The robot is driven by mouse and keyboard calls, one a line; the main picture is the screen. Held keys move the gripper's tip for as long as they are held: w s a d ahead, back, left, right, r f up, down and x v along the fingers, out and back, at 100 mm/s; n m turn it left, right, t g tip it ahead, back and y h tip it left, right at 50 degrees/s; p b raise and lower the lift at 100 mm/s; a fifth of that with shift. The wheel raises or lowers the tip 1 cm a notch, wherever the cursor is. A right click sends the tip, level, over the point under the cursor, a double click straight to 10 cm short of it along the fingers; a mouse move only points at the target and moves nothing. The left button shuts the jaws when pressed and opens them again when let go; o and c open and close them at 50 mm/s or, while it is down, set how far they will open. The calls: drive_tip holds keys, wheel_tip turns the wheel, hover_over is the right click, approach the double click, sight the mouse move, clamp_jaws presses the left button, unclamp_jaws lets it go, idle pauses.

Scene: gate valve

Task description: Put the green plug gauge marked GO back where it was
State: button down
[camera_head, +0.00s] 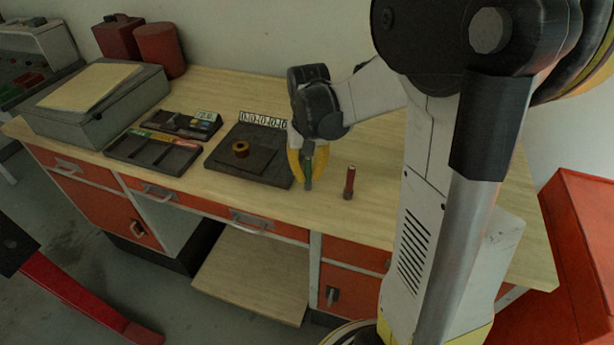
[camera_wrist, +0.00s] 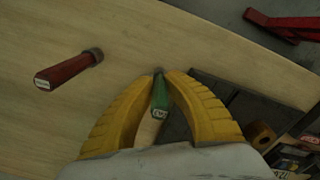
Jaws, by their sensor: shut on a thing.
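The green plug gauge (camera_head: 308,174) is upright between the yellow fingers of my gripper (camera_head: 306,166), at the right edge of the dark plate. Its lower end is close to the bench top; I cannot tell whether it touches. In the wrist view the green handle (camera_wrist: 160,97) shows between the fingers (camera_wrist: 160,84), with a small pale label on its end. A red plug gauge (camera_head: 349,182) stands upright on the bench to the right of my gripper. It also shows at the left in the wrist view (camera_wrist: 68,70).
The dark plate (camera_head: 218,158) bears a brass ring (camera_head: 240,149) and a number strip. Left of it lie a compartment tray (camera_head: 152,158) with a coloured strip and a dark case (camera_head: 174,124). A grey box (camera_head: 95,110) stands further left. The bench (camera_head: 400,190) is clear right of the red gauge.

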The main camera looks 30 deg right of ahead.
drive_tip(key=shift+r, duration=0.1)
drive_tip(key=c, duration=1.5)
unclamp_jaws()
drive_tip(key=shift+f, duration=0.2)
wheel_tip(320, 180, up, 12)
drive_tip(key=p, duration=0.4)
drive_tip(key=shift+s+r, duration=0.1)
drive_tip(key=shift+s, duration=0.05)
drive_tip(key=s+a+r+n+t, duration=0.2)
drive_tip(key=s+a+n+t, duration=0.2)
drive_tip(key=s+a+t, duration=0.3)
drive_tip(key=shift+s+a+r, duration=0.15)
drive_tip(key=shift+s+a, duration=1.65)
drive_tip(key=shift+a, duration=1.45)
